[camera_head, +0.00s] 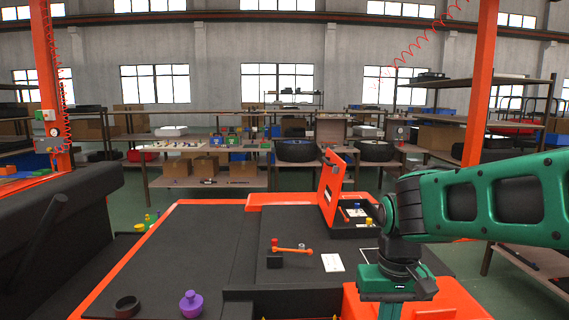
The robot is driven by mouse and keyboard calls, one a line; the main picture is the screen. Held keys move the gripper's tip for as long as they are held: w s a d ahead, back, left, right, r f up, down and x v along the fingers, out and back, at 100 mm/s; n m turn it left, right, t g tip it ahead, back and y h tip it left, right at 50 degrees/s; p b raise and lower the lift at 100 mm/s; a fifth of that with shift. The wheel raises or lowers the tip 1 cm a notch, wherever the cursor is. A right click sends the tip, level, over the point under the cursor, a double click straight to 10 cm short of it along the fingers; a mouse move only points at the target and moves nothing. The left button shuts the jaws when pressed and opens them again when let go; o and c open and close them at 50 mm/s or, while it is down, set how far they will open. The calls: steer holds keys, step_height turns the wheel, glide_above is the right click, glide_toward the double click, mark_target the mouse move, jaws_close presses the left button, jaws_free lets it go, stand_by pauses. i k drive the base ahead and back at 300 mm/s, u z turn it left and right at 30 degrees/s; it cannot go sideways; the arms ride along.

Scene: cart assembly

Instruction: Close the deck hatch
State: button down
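The deck hatch (333,178) is an orange-red lid. It stands open, nearly upright, at the left side of a dark compartment (345,230) in the cart deck. Small parts show in and around the compartment. My green and black arm reaches in from the right. My gripper (390,308) points down at the front right, nearer to me than the hatch and to its right, apart from it. Its fingers run toward the bottom edge of the picture, so whether it is open or shut does not show.
A small black block (275,261) with an orange lever and a white card (332,262) lie on the deck. A purple knob (191,304) and a black ring (127,306) are at the front left. The deck's left middle is clear. Orange posts and shelves stand beyond.

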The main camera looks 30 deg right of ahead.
mark_target(330, 184)
steer(key=u, duration=1.75)
steer(key=k, duration=1.6)
steer(key=z, duration=2.05)
steer(key=i, duration=0.5)
